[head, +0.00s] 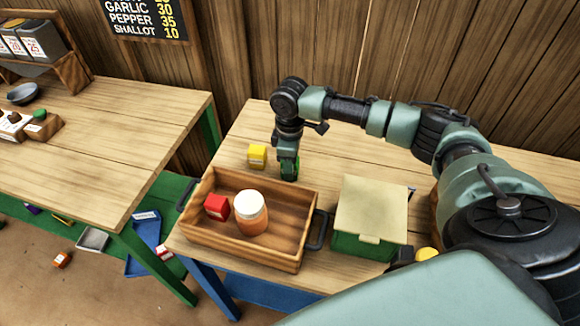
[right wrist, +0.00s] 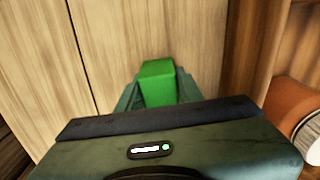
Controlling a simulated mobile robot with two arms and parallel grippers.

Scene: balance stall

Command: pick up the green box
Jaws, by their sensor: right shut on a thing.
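The green box (right wrist: 158,82) is a small bright green block between the fingers of my right gripper (right wrist: 156,92) in the right wrist view. In the head view my right gripper (head: 289,170) points down at the table behind the wooden tray, and the fingers mostly hide the green box there. The gripper is shut on it. I cannot tell whether the box touches the table or is slightly above it. My left gripper is not in view.
A yellow box (head: 257,155) stands just left of my right gripper. The wooden tray (head: 280,259) in front holds a red box (head: 217,206) and an orange jar with a white lid (head: 251,212). A green bin with a cream lid (head: 371,207) stands right of the tray.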

